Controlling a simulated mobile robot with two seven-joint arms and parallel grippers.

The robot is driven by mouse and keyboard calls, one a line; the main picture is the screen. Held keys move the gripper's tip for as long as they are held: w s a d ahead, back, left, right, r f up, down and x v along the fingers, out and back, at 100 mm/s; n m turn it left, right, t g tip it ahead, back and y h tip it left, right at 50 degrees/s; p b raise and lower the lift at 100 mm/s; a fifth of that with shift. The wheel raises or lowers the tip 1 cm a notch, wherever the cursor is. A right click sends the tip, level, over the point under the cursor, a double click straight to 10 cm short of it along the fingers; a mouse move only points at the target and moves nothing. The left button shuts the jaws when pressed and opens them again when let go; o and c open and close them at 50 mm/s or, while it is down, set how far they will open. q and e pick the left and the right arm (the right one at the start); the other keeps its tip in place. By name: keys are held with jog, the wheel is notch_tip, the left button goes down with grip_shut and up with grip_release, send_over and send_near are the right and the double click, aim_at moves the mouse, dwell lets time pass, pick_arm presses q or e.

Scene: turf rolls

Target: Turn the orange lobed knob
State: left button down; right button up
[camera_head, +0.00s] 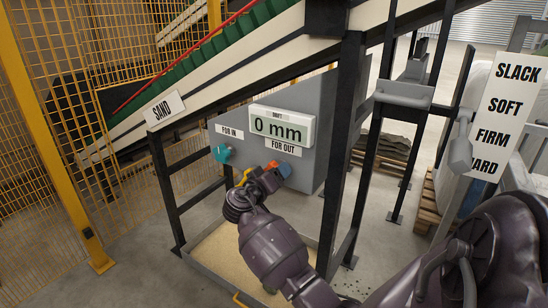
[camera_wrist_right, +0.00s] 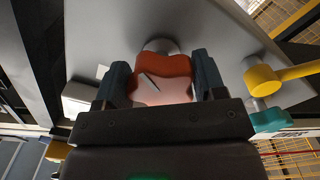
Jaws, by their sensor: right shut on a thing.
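The orange lobed knob (camera_wrist_right: 163,66) sits on a short round shaft on the grey panel (camera_head: 225,115). In the right wrist view it lies between the two dark fingers of my right gripper (camera_wrist_right: 160,88), which are shut on its sides. A dark slanted mark shows on its face. In the head view only a bit of the orange knob (camera_head: 272,164) shows past my right gripper (camera_head: 274,172). The white display (camera_head: 282,127) above it reads "0 mm", and the label below the display reads "FOR OUT". My left gripper is not in view.
A teal knob (camera_head: 222,154) sits left on the panel, under a "FOR IN" label (camera_head: 229,131). A yellow handle (camera_wrist_right: 285,75) sticks out close beside the gripper. A black post (camera_head: 341,150) stands to the right. A sand tray (camera_head: 200,259) lies below.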

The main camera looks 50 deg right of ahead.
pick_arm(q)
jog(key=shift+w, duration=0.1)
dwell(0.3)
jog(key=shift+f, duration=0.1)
pick_arm(e)
jog(key=o, duration=0.9)
jog(key=shift+o, duration=0.2)
pick_arm(q)
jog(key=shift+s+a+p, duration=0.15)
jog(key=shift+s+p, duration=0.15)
jog(key=shift+p, duration=0.25)
pick_arm(e)
jog(key=a, duration=1.1)
jog(key=shift+s, duration=0.45)
jog(key=shift+d, duration=0.1)
